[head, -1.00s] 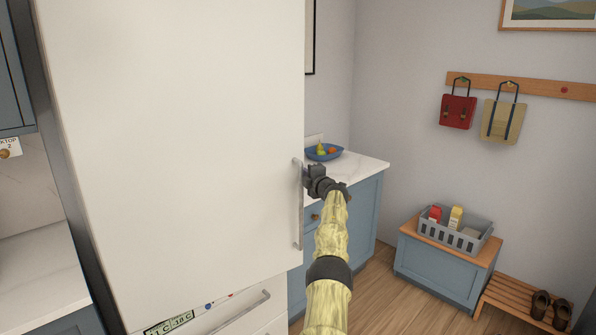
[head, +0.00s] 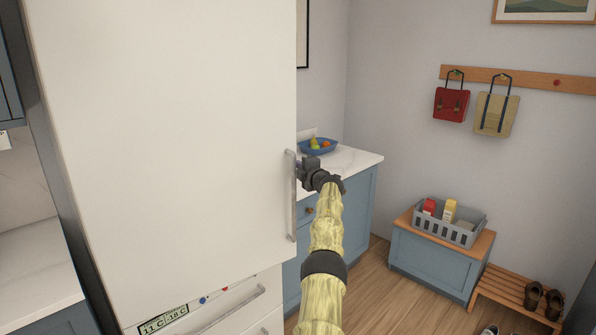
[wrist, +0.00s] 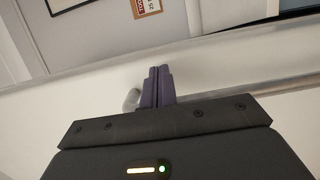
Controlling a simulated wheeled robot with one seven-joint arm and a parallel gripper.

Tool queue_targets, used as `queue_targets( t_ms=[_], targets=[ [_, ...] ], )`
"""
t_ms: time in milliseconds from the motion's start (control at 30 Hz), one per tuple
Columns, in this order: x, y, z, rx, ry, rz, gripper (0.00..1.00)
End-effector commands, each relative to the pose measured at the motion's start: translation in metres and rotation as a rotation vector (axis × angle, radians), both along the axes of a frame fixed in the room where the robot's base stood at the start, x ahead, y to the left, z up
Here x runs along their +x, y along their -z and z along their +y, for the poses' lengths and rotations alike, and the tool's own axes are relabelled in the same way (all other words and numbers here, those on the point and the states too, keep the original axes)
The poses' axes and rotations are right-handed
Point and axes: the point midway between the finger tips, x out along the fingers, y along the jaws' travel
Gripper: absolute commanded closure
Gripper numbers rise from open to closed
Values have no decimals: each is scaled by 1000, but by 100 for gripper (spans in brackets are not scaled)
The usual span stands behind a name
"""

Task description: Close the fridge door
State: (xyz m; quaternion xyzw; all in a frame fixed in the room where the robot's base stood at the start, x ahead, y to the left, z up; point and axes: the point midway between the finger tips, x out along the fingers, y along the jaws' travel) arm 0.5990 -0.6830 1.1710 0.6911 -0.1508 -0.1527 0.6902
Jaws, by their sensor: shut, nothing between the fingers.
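The fridge door (head: 175,130) is a tall white panel filling the left and middle of the head view. Its vertical metal handle (head: 291,197) runs along the right edge. From this angle I cannot tell how far the door stands from its frame. My gripper (head: 305,166) is just right of the handle's upper part, by the door's edge; whether it touches is unclear. In the wrist view its dark fingers (wrist: 152,87) are together and empty, in front of a pale surface. A rounded grey piece, perhaps the handle, shows beside them.
Below the door are a temperature display (head: 163,320) and a white drawer with a handle (head: 238,308). A blue cabinet (head: 345,215) with a fruit bowl (head: 318,147) stands behind my arm. A bench (head: 440,270) holds a grey crate (head: 455,232). Wooden floor lies between.

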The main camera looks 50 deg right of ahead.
Motion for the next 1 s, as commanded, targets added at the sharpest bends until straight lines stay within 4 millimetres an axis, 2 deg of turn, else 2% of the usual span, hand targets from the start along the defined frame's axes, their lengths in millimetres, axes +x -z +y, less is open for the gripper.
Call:
queue_targets(
  t_ms=[100,633,1000],
  targets=[
    [-7,5,-1,0,4,0,100],
    [-28,2,-1,6,7,-1,100],
    [-57,-4,-26,9,8,-1,100]
  ],
)
